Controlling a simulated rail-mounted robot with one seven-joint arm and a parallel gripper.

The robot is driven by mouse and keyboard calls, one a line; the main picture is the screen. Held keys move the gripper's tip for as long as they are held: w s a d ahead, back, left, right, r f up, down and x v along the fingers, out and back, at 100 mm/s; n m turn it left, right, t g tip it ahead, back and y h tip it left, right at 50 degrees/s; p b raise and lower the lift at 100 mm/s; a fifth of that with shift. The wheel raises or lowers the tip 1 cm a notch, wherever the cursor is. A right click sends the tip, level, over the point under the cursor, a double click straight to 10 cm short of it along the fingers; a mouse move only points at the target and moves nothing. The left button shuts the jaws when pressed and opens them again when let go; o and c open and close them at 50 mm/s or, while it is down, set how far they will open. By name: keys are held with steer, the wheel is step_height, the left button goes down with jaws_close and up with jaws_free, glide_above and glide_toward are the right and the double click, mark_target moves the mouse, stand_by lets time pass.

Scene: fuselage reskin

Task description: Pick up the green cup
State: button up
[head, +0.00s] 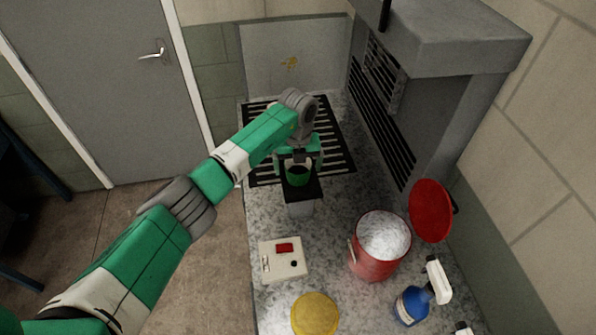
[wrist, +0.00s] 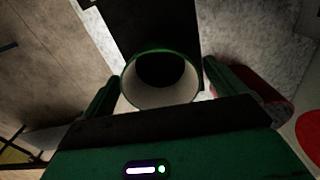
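The green cup (head: 299,176) stands upright on a small black platform (head: 302,192) on the counter. In the wrist view the cup (wrist: 160,80) shows from above, with a green rim, pale inner wall and dark inside. My gripper (head: 298,162) is at the cup, reaching over from the left. In the wrist view my gripper (wrist: 158,88) is open, with one green finger to each side of the cup and a narrow gap showing at the rim. The cup's lower part is hidden in the wrist view.
Black slatted grates (head: 335,150) lie behind the cup. Toward the front are a switch box (head: 283,259), a red canister (head: 376,257) with pale contents, a red lid (head: 431,210), a yellow round item (head: 315,314) and a blue spray bottle (head: 411,305). A grey machine (head: 440,40) stands at right.

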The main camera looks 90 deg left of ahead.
steer(key=c, duration=1)
steer(key=shift+r, duration=0.25)
steer(key=r, duration=0.3)
steer(key=shift+d+r, duration=0.1)
steer(key=shift+d, duration=0.1)
steer(key=s+d+r, duration=0.1)
steer(key=s+d, duration=0.3)
steer(key=d, duration=1.1)
steer(key=shift+r+p, duration=0.15)
steer(key=shift+p, duration=0.3)
